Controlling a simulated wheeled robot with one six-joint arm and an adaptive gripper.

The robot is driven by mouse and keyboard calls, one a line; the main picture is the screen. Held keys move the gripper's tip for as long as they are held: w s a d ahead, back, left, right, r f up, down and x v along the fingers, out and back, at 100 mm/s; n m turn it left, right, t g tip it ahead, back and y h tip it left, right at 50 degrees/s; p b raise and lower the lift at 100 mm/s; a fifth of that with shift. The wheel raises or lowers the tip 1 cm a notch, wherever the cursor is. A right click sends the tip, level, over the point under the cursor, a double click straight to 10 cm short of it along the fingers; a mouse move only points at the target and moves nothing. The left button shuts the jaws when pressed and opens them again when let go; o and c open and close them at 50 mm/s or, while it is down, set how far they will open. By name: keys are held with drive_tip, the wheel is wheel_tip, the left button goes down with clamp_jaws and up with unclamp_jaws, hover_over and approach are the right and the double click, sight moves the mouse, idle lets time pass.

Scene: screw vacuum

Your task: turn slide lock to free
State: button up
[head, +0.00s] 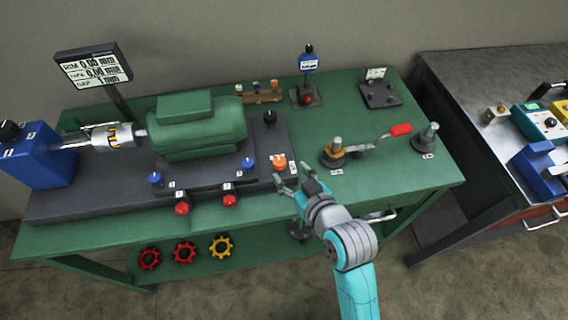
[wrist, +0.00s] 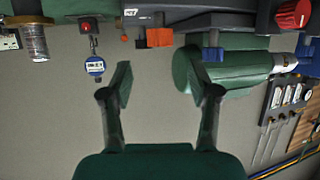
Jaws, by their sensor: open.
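No part is legibly marked as the slide lock, so I cannot tell which one it is. A small orange knob (head: 279,161) sits at the right front corner of the dark machine base, beside a white label. It also shows in the wrist view as an orange block (wrist: 159,38), near the top centre. My gripper (head: 293,174) is open and empty in front of the bench's front part, with its tips close to the orange knob in the picture. In the wrist view my gripper (wrist: 160,72) has its fingers wide apart, with no object between them.
A green motor (head: 198,132) stands on the dark base (head: 90,200), with blue knobs and red knobs (head: 229,194) along its front. Right of my gripper are a brass-collared post (head: 334,153) and a red-handled lever (head: 400,130). The green bench top (head: 420,175) is bare at front right.

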drive_tip(key=shift+v, duration=1.95)
drive_tip(key=s+d+f+m+t+h, duration=0.1)
drive_tip(key=s+d+f+m+h, duration=0.1)
drive_tip(key=s+d+f, duration=0.3)
drive_tip(key=s+d+f+m+t+h, duration=0.1)
drive_tip(key=s+d+f+m+h, duration=0.15)
drive_tip(key=s+d, duration=0.5)
drive_tip(key=s+d+r+m+h, duration=0.1)
drive_tip(key=s+d, duration=0.1)
drive_tip(key=s, duration=0.7)
drive_tip(key=s+d+r+m+t+h, duration=0.1)
drive_tip(key=s+d+r, duration=0.1)
drive_tip(key=s, duration=0.7)
drive_tip(key=shift+s+d+h, duration=0.25)
drive_tip(key=shift+d+h, duration=0.1)
drive_tip(key=shift+d, duration=0.4)
drive_tip(key=shift+c, duration=0.2)
